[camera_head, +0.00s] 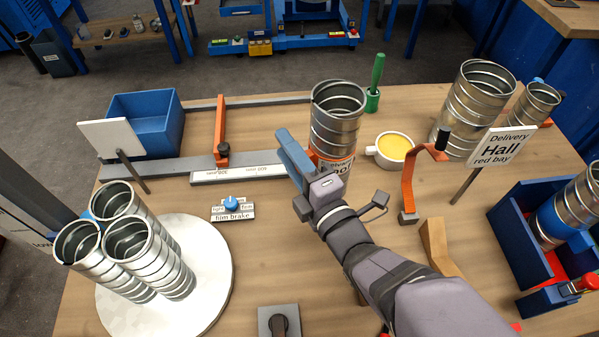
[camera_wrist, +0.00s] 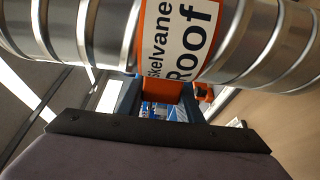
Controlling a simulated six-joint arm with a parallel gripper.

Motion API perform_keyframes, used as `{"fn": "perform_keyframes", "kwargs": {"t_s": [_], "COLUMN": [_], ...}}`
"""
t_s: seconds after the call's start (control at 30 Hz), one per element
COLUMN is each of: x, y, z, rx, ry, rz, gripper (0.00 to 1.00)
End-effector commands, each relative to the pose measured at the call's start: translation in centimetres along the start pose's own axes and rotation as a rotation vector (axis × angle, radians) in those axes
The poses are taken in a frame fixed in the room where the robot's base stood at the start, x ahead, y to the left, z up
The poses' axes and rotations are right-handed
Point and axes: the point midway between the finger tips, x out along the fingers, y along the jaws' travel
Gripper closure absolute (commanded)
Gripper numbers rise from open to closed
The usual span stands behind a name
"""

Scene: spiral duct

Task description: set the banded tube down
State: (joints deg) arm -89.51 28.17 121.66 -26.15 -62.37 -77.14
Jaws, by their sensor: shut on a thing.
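A spiral metal tube (camera_head: 337,112) with an orange band and a white label ending in "Roof" is upright in my gripper (camera_head: 308,172), near the middle of the table. In the wrist view the same tube (camera_wrist: 110,30) crosses the top of the picture, its orange-and-white label (camera_wrist: 178,40) facing the camera. My gripper (camera_wrist: 165,105) is shut on it at the band. The tube's lower end is hidden behind my gripper, so I cannot tell whether it touches the table.
Several plain tubes (camera_head: 146,252) stand on a round white turntable (camera_head: 205,305) at left. A cup (camera_head: 393,150), green-handled tool (camera_head: 375,80) and orange bracket (camera_head: 408,185) are close right. A blue bin (camera_head: 507,220) holds a blue-banded tube (camera_head: 552,222).

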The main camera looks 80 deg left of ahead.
Motion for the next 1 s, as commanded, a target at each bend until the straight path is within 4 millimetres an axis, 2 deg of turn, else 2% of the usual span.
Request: {"fn": "perform_keyframes", "kwargs": {"t_s": [0.1, 0.2, 0.47, 0.73, 1.0], "x": [0.0, 0.1, 0.1, 0.1, 0.0], "y": [-1.7, -2.4, -3.0, -6.2, -6.7], "z": [0.0, 0.0, 0.0, 0.0, 0.0], "rx": [-0.001, -0.002, -0.003, -0.002, -0.003], "ry": [0.0, 0.001, 0.001, 0.0, 0.0], "rz": [0.001, 0.003, 0.004, 0.003, 0.005], "gripper": [1.0, 1.0, 1.0, 1.0, 1.0]}}
